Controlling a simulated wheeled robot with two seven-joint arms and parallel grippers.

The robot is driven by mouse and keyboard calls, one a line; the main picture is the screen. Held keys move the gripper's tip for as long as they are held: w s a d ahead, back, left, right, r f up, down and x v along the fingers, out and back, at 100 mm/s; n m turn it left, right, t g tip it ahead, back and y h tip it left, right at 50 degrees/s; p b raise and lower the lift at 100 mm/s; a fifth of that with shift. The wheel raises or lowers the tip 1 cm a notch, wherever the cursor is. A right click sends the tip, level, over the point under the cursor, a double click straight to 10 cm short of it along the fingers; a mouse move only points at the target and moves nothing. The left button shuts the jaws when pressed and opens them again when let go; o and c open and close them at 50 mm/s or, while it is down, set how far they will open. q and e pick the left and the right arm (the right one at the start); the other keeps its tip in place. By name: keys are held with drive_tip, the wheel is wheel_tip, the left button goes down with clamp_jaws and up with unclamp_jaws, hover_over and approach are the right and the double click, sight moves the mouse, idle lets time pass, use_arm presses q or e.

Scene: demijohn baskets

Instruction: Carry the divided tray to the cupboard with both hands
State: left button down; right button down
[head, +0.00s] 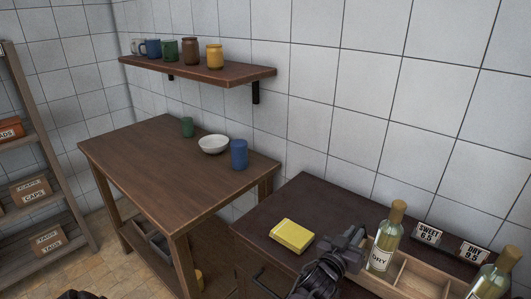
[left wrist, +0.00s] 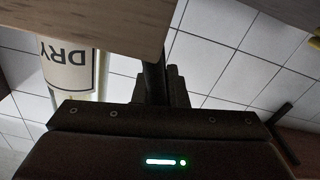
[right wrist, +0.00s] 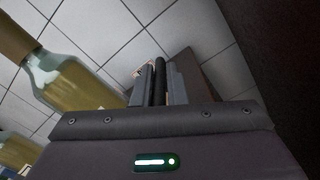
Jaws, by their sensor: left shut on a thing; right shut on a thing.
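The divided tray (head: 405,277) is light wood with partitions, at the lower right of the head view, cut off by the frame edge. A DRY-labelled bottle (head: 385,242) stands in its left part, and another bottle (head: 492,278) is at the right. My left gripper (head: 350,245) is shut on the tray's left end. The tray's wood fills the top of the left wrist view (left wrist: 90,25). My right gripper (right wrist: 160,85) is outside the head view, shut on a dark bar at the tray's other end. The tray is over the dark cupboard (head: 300,200); I cannot tell if it touches.
A yellow block (head: 292,235) lies on the cupboard top left of the tray. SWEET (head: 428,233) and DRY (head: 472,252) signs stand behind it. A brown table (head: 150,165) with a bowl (head: 213,144) and cups stands left. A shelf (head: 200,70) holds several mugs and jars.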

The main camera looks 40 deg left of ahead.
use_arm(q)
drive_tip(key=shift+s+d+f, duration=0.1)
drive_tip(key=shift+d, duration=0.05)
use_arm(e)
drive_tip(key=shift+r, duration=0.15)
